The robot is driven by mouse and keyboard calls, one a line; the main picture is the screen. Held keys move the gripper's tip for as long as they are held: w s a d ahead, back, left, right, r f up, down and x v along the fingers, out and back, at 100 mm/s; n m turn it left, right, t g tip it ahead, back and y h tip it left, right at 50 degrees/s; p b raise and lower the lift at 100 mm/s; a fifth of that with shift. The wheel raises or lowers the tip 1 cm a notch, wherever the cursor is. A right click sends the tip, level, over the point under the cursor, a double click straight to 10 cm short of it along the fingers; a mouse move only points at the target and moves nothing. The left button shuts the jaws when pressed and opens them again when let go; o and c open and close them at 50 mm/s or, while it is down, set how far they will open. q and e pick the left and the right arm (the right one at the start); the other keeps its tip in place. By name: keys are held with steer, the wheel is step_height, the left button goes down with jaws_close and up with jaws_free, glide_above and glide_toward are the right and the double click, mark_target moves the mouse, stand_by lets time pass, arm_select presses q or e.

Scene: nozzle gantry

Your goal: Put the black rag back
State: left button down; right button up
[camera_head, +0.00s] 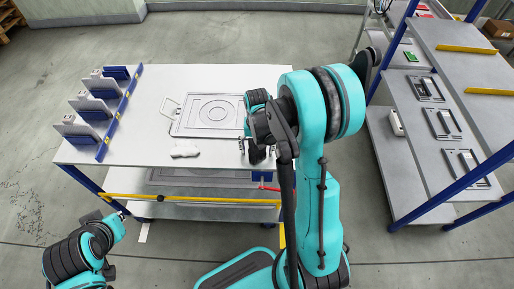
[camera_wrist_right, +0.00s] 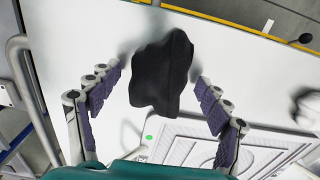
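The black rag (camera_wrist_right: 162,75) is a dark, crumpled piece of cloth over the white tabletop in the right wrist view. My right gripper (camera_wrist_right: 158,95) is open, with one finger on each side of the rag and gaps showing between. In the head view my right gripper (camera_head: 257,150) hangs over the right part of the table's front edge and mostly hides the rag. My left gripper (camera_head: 120,215) is low at the left, off the table's front corner; its fingers are too small to read.
The white table (camera_head: 165,85) holds a plate with circles (camera_head: 214,110), a white rag (camera_head: 185,149) and a blue-edged rack (camera_head: 120,112) at left. A yellow bar (camera_head: 190,199) crosses below the front. A shelf unit (camera_head: 470,75) stands at right.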

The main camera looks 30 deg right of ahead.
mark_target(257, 149)
steer(key=shift+r+p, duration=0.3)
steer(key=shift+r, duration=0.1)
step_height(257, 149, up, 11)
steer(key=p, duration=0.4)
steer(key=s+a+r+n+t, duration=0.6)
steer(key=s+a+r+t, duration=0.1)
steer(key=s+a+r, duration=0.3)
steer(key=shift+s+a+r, duration=0.15)
steer(key=shift+s+a, duration=0.15)
steer(key=shift+s, duration=0.2)
steer(key=shift+f+b, duration=0.5)
